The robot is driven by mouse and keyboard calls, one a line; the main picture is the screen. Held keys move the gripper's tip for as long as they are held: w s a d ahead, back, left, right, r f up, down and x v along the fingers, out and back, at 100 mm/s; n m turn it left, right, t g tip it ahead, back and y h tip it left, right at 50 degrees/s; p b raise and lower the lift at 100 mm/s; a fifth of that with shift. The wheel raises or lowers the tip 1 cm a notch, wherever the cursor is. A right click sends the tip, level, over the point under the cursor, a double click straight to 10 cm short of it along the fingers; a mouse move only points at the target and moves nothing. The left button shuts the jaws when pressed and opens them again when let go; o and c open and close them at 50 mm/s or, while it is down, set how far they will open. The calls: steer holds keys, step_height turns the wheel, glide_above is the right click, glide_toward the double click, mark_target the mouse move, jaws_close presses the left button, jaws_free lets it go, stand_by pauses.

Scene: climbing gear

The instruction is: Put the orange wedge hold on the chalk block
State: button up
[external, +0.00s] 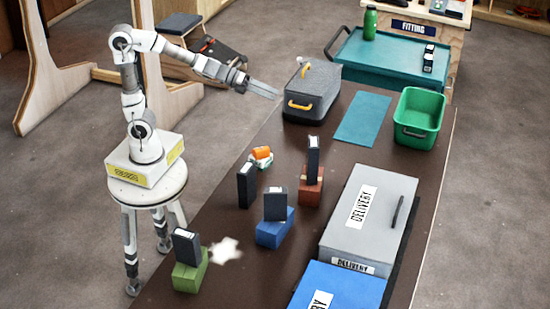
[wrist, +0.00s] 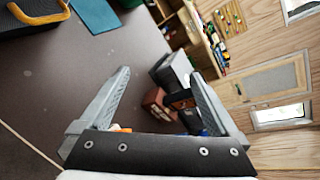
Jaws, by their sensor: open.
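The orange wedge hold (external: 261,152) sits near the left edge of the dark table. It appears to rest on a small white and teal block (external: 262,163), which may be the chalk block; its lower part is partly covered. My gripper (external: 276,95) is in the air above and behind the hold, near the grey case. In the wrist view my gripper (wrist: 160,75) is open, with nothing between its fingers. A sliver of orange (wrist: 115,128) shows just above the gripper's black body, which hides the rest.
Black boxes stand on a red block (external: 310,190), a blue block (external: 275,228) and a green block (external: 190,277); another black box (external: 246,186) stands near the hold. A grey case (external: 312,92), green bin (external: 419,117) and grey delivery box (external: 370,220) border the table.

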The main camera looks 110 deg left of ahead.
steer(key=s+d+f+n+g+h, duration=0.1)
steer(key=s+d+f+n+g, duration=0.2)
steer(key=s+d+n, duration=0.5)
steer(key=s+d+f+n+g+h, duration=0.1)
steer(key=s+d+f+n+g, duration=0.3)
steer(key=s+d+n, duration=0.5)
steer(key=s+n+g, duration=0.1)
steer(key=s+n, duration=0.4)
steer(key=n, duration=0.2)
steer(key=shift+s+d+f, duration=0.2)
steer(key=shift+s+d, duration=0.05)
steer(key=shift+d, duration=0.05)
steer(key=shift+r, duration=0.1)
step_height(320, 180, up, 19)
steer(key=p, duration=1.9)
